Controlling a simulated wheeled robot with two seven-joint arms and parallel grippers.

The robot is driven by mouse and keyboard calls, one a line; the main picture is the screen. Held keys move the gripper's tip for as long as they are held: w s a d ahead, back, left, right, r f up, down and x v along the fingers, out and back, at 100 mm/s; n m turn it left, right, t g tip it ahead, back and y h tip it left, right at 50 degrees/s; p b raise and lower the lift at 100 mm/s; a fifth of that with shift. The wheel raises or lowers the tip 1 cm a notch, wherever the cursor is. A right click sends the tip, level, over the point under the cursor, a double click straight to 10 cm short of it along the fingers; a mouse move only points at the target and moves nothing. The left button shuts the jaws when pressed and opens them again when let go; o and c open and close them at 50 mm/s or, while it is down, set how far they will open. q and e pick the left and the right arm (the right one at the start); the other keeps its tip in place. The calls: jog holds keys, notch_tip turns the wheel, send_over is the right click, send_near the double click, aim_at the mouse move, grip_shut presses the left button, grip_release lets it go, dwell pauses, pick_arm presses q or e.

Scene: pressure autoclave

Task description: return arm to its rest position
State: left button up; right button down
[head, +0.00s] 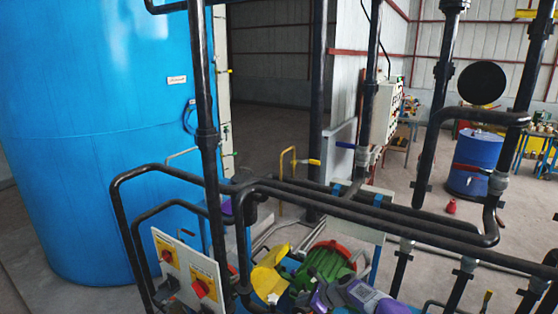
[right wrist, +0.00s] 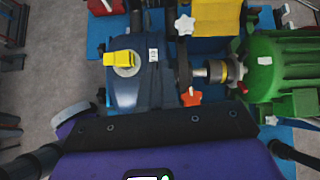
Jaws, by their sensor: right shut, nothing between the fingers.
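My right arm shows at the bottom of the head view, in grey and purple. Its gripper (head: 318,297) is shut and empty, low beside the green motor (head: 328,262) and partly cut off by the frame's lower edge. In the right wrist view, the purple and black gripper body (right wrist: 165,150) fills the lower part. Beyond it are a dark blue pump (right wrist: 138,85) and the green motor (right wrist: 285,70), joined by a shaft. Whether the gripper touches either one cannot be told. My left gripper is not in view.
Black pipes (head: 370,213) run across in front of the pump area. A control panel with red switches (head: 202,284) stands at lower left. A large blue tank (head: 100,140) fills the left. A blue drum (head: 475,160) stands at right. Open floor (head: 275,135) lies behind.

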jog(key=s+d+f+n+g+h+b, duration=0.1)
jog(key=s+d+f+n+h+b, duration=0.2)
jog(key=s+f, duration=0.7)
jog(key=s+d+f+n+g+h+b, duration=0.1)
jog(key=s+f+n+g+b, duration=0.3)
jog(key=f, duration=0.9)
pick_arm(q)
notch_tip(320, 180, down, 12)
jog(key=b, duration=0.4)
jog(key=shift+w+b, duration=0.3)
pick_arm(e)
jog(key=s+f+n, duration=0.2)
jog(key=s+n, duration=0.2)
jog(key=s, duration=0.4)
jog(key=s+a+f+n, duration=0.1)
jog(key=s+f+n, duration=0.2)
jog(key=s, duration=0.6)
jog(key=s+a+f+n, duration=0.1)
jog(key=s+f+n, duration=0.2)
jog(key=s+n, duration=0.3)
jog(key=s, duration=0.3)
jog(key=shift+f+t, duration=0.15)
jog(key=shift+t, duration=0.15)
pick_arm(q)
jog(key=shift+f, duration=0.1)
pick_arm(e)
jog(key=c, duration=1.8)
grip_release()
